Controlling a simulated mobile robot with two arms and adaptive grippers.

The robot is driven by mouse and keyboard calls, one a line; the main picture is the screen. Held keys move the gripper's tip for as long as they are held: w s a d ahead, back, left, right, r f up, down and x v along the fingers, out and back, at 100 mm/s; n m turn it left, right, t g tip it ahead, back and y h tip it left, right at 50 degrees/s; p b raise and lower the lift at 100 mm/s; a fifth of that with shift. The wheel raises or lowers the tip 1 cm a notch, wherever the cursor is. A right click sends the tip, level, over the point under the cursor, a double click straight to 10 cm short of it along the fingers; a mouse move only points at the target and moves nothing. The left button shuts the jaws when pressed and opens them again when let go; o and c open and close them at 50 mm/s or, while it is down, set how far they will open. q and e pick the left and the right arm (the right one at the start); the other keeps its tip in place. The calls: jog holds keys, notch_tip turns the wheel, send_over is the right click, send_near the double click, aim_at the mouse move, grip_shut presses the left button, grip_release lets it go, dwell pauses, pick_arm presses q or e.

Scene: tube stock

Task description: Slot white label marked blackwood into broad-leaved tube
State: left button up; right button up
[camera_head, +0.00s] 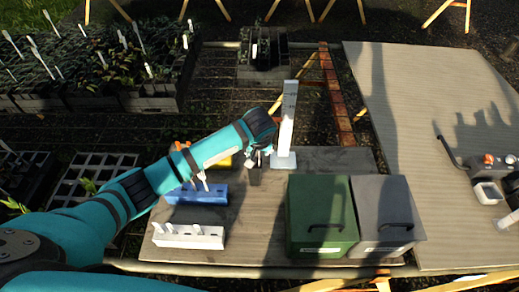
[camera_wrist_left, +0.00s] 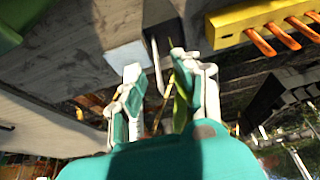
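My left gripper (camera_head: 262,152) is over the wooden bench, just above a small dark tube (camera_head: 255,176). In the left wrist view its two fingers (camera_wrist_left: 166,100) are spread. A green leaf (camera_wrist_left: 181,98) lies between them, close to the right finger. A pale narrow strip (camera_wrist_left: 157,70) also shows between the fingers, in line with the dark tube (camera_wrist_left: 160,22); it looks like a label, but I cannot tell whether it sits in the tube. No label writing is readable. My right gripper is not in view.
A tall white gauge (camera_head: 288,115) stands right behind the tube. A blue holder (camera_head: 190,195), a white holder (camera_head: 188,237) and a yellow holder (camera_wrist_left: 240,24) with orange pieces are nearby. A green bin (camera_head: 320,210) and grey bin (camera_head: 385,210) fill the bench's right.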

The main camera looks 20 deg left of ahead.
pick_arm(q)
jog(key=shift+r, duration=0.1)
jog(key=v, duration=1.1)
jog(key=shift+s+r, duration=0.25)
jog(key=shift+r, duration=0.1)
jog(key=shift+d+f, duration=0.1)
